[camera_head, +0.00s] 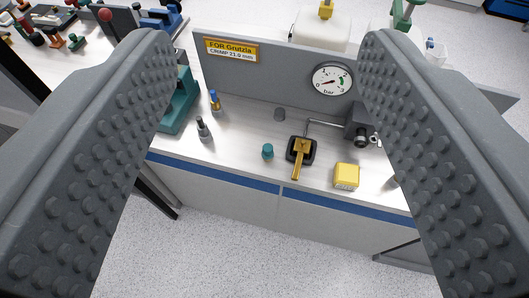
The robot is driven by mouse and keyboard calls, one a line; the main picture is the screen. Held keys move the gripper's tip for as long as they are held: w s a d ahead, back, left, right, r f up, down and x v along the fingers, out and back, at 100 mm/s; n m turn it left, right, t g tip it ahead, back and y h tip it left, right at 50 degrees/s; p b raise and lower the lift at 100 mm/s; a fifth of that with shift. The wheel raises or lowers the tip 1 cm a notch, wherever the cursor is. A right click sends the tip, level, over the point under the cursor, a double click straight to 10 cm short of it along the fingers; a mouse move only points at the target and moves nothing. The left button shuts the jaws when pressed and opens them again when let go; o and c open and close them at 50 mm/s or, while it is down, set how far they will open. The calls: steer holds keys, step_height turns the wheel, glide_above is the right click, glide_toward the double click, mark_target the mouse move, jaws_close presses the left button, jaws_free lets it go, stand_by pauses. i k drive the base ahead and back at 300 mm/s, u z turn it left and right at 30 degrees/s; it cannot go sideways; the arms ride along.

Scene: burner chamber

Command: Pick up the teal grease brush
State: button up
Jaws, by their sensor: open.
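A small teal piece (267,151) stands on the white bench top, near its front edge and left of a black holder with a brass-coloured handle. It may be the grease brush, but no bristles show and I cannot tell for sure. My gripper (266,42) is open, its two grey studded fingers wide apart at the left and right of the view. Nothing is between the fingers near me. The bench and the teal piece lie well beyond the fingers, lower down.
A teal press-like tool (178,103), a blue-topped bottle (214,100) and a dark-topped bottle (203,131) stand to the left. A brass-handled piece (300,158) and yellow block (346,176) are right. A grey panel (270,84) with a gauge (332,80) rises behind.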

mark_target(267, 153)
steer(key=z, duration=2.35)
steer(key=k, duration=0.8)
steer(key=u, duration=1.9)
steer(key=i, duration=1)
steer(key=z, duration=0.05)
